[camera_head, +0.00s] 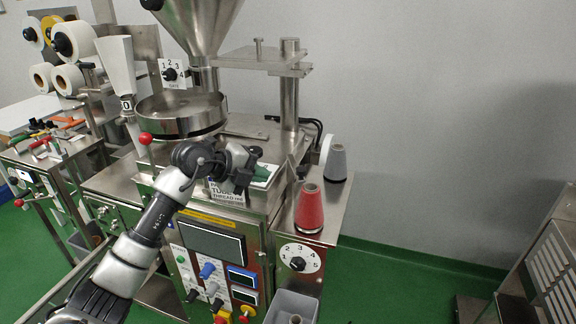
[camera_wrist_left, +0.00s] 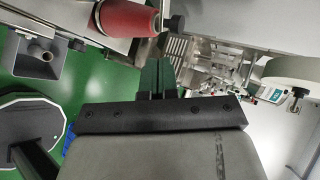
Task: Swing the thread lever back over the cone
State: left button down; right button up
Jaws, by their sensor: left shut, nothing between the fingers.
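The red thread cone (camera_head: 310,208) stands upright on the steel shelf at the machine's right side. It also shows at the top left of the left wrist view (camera_wrist_left: 128,18). A small black part (camera_wrist_left: 176,22) shows close to the cone's end there. I cannot tell whether it belongs to the thread lever, and I cannot make out the lever clearly in either view. My left gripper (camera_head: 262,172) is over the machine front, left of the red cone and apart from it. Its dark fingers are together and empty in the wrist view (camera_wrist_left: 157,78). My right gripper is not in view.
A grey cone (camera_head: 337,162) stands behind the red one, beside a white disc (camera_head: 327,148). A steel post (camera_head: 289,90) rises behind my gripper. A dial (camera_head: 299,257) and a grey bin (camera_head: 291,306) are below the shelf.

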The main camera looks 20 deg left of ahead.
aim_at(303, 171)
pick_arm(q)
jog(key=x, duration=0.2)
jog(key=p+x, duration=0.1)
jog(key=x, duration=0.1)
jog(key=r+p+x, duration=0.1)
jog(key=x, duration=0.1)
jog(key=shift+w+d+r, duration=0.1)
jog(key=shift+w+d, duration=0.05)
jog(key=shift+w, duration=0.25)
jog(key=shift+w+d, duration=0.55)
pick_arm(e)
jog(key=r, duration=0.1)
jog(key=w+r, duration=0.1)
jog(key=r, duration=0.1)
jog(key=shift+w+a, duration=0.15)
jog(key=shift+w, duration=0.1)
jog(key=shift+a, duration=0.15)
pick_arm(q)
jog(key=shift+p, duration=0.35)
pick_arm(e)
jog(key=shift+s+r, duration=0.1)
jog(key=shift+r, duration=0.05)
